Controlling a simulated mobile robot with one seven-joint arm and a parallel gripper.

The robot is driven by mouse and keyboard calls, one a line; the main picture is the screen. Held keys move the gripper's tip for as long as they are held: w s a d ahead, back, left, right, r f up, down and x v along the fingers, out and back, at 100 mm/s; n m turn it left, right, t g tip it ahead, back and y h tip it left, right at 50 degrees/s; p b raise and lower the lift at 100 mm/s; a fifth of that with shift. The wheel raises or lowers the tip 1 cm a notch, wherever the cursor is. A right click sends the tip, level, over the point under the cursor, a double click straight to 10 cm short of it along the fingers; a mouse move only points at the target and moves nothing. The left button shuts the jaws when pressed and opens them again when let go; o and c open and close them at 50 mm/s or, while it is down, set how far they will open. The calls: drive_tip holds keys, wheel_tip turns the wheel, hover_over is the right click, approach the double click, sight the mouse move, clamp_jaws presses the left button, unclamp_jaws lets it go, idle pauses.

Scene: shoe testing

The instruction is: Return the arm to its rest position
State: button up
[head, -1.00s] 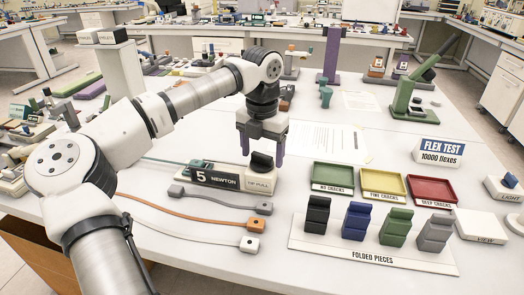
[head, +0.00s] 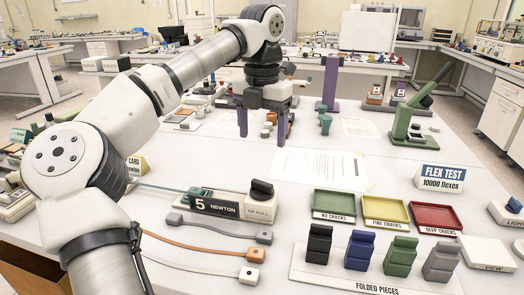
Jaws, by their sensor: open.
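My arm reaches in from the lower left and bends down to my gripper (head: 263,124). The gripper points down above the white table (head: 370,205), with its two purple fingers apart and nothing between them. It is behind and above the paper sheet (head: 312,168), clear of the 5 newton block (head: 213,203) and the tip pull block (head: 260,207). The black knob (head: 262,189) on the tip pull block is fully visible.
In front stand several folded pieces (head: 357,250) on a white board. Behind them are a green tray (head: 340,203), a yellow tray (head: 386,209) and a red tray (head: 436,216). Cords with grey, orange and white ends (head: 250,276) lie at the front left. A green lever stand (head: 408,120) is at the back right.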

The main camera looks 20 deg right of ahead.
drive_tip(key=shift+r, duration=0.55)
